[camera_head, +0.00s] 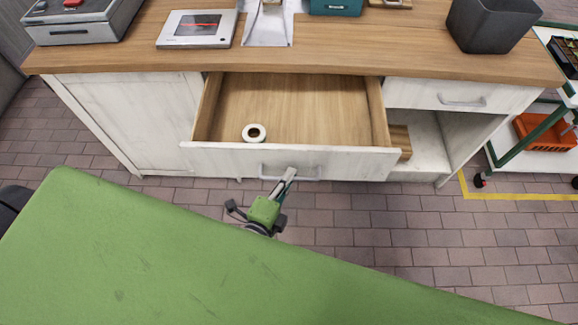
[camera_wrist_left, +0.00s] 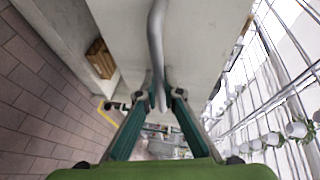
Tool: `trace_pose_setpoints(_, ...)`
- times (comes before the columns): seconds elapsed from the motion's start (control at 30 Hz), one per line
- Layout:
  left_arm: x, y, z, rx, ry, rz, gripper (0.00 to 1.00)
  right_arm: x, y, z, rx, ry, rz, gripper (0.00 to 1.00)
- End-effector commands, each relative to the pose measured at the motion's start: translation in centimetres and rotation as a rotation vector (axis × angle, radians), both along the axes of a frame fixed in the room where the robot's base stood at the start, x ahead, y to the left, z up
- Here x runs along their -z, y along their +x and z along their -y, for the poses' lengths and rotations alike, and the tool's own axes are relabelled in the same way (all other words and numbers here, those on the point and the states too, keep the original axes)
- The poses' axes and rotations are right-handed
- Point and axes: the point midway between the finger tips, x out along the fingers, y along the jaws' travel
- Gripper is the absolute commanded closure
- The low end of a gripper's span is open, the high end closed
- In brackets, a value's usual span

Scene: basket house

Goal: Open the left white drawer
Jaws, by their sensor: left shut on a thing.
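The left white drawer (camera_head: 225,158) is pulled out from the wooden-topped counter, and its wooden inside shows. A white roll (camera_head: 254,133) lies in it near the front. My left gripper (camera_head: 285,178) is at the middle of the drawer front, shut on the grey bar handle (camera_head: 305,174). In the left wrist view the handle (camera_wrist_left: 156,45) runs down between the two fingers of my left gripper (camera_wrist_left: 160,103), along the white drawer front (camera_wrist_left: 205,40). My right gripper is not in view.
A closed white drawer (camera_head: 425,92) is at the right, above an open shelf. A dark bin (camera_head: 490,22) and a tablet-like device (camera_head: 197,29) stand on the counter (camera_head: 345,45). A cart with an orange crate (camera_head: 540,132) is at far right. Brick floor (camera_head: 420,235) is clear in front.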

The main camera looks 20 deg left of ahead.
Motion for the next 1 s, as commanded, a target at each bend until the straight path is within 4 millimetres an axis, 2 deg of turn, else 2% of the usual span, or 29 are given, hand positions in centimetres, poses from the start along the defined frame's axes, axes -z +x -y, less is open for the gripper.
trace_pose_setpoints(0.57, -0.01, -0.52, 0.14, 0.000, 0.001, 0.000, 1.00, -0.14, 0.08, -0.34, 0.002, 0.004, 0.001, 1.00)
trace_pose_setpoints(0.6, -0.01, -0.52, 0.13, 0.000, 0.001, 0.000, 0.83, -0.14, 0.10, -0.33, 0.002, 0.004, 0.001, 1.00)
trace_pose_setpoints(0.63, -0.01, -0.52, 0.14, 0.000, 0.001, 0.001, 0.75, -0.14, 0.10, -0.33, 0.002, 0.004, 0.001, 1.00)
trace_pose_setpoints(1.0, -0.05, -0.68, 0.12, 0.000, 0.001, 0.001, 0.75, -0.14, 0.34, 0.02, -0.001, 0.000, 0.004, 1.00)
